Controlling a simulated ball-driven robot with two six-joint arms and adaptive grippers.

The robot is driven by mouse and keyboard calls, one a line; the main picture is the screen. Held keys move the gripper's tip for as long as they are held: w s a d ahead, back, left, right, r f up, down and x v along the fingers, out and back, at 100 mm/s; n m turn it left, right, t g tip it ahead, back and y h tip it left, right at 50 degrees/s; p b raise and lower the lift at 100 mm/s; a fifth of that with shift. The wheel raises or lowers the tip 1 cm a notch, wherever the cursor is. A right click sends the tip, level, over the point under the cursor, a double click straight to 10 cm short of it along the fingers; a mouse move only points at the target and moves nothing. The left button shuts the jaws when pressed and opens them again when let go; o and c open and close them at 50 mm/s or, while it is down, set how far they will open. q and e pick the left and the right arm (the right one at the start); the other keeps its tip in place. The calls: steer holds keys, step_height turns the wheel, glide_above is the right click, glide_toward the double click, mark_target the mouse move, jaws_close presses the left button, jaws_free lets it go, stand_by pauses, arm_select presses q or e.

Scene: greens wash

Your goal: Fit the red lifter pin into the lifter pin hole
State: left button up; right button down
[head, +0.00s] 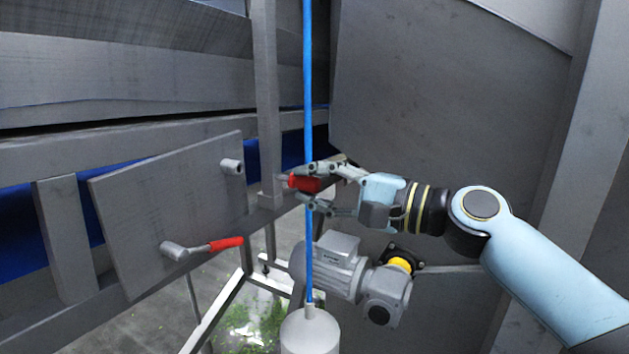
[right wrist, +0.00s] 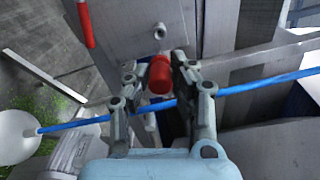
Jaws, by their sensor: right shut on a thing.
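The red lifter pin (head: 302,183) is between the fingers of my right gripper (head: 309,184), which is shut on it. It also shows in the right wrist view as a red cylinder (right wrist: 160,76) between my right fingers (right wrist: 159,76). A short grey tube (head: 232,166) sticks out from the upper right of a tilted grey plate. It looks like the lifter pin hole, and it shows ahead of the pin in the right wrist view (right wrist: 159,31). The pin is apart from the tube, to its right in the head view. My left gripper is not in view.
The grey plate (head: 140,215) also carries a lower socket with a red-handled part (head: 225,244). A blue hose (head: 308,90) runs vertically close to my right fingers, down to a pale cylinder (head: 310,332). A grey motor (head: 340,265) is below my gripper; a steel post (head: 267,90) stands behind.

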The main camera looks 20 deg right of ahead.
mark_target(299, 183)
steer(key=shift+p+x, duration=0.3)
steer(key=shift+x, duration=2.45)
steer(key=shift+x, duration=2.15)
steer(key=c, duration=1.1)
jaws_free()
steer(key=shift+w+a, duration=0.1)
steer(key=shift+o, duration=0.2)
steer(key=v, duration=1.2)
